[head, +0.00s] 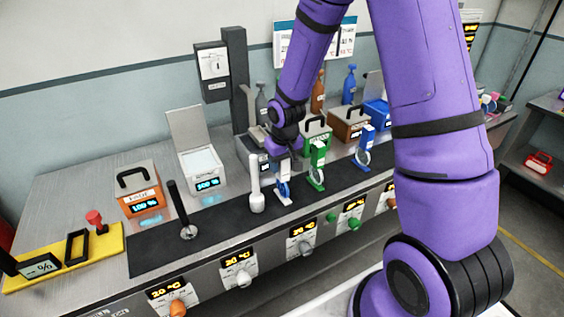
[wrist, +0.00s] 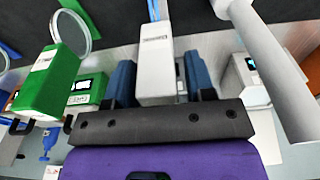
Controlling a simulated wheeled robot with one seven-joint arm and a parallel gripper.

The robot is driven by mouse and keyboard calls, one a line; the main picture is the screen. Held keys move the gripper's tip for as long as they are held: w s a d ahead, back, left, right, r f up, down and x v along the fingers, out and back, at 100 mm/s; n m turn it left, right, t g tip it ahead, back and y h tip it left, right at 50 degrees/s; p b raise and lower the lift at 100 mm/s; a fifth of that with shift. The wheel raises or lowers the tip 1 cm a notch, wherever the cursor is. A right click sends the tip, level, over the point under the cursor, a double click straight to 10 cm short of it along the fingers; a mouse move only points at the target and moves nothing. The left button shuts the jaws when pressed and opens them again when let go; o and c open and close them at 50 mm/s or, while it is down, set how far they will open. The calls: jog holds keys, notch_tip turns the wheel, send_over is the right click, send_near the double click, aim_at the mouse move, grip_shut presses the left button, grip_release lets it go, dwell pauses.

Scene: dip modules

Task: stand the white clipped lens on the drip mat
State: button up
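The white clipped lens (head: 283,181) is upright below my gripper (head: 282,158), with its foot at the black mat strip (head: 222,217). I take this strip to be the drip mat. In the wrist view the lens's white labelled clip (wrist: 156,58) lies between the two blue fingers of my gripper (wrist: 160,82). The fingers are very near or against its sides; contact cannot be made out. The thin blue stem beyond it is seen edge-on.
A green clipped lens (head: 317,166) stands close right, and a blue one (head: 365,147) farther right. A white pestle-like post (head: 256,190) stands close left. A black rod on a round base (head: 187,225) is farther left. The strip between them is bare.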

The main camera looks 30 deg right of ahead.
jog(key=shift+o, duration=0.3)
jog(key=shift+r, duration=0.1)
notch_tip(320, 180, up, 12)
jog(key=s+r, duration=0.1)
jog(key=s, duration=0.1)
jog(key=s+r+t, duration=0.2)
jog(key=s+r, duration=0.9)
jog(key=r, duration=0.2)
jog(key=s+r+t, duration=0.1)
jog(key=s+r, duration=0.4)
jog(key=s, duration=0.9)
jog(key=shift+d+r+t, duration=0.15)
jog(key=shift+t, duration=0.25)
jog(key=shift+w, duration=0.1)
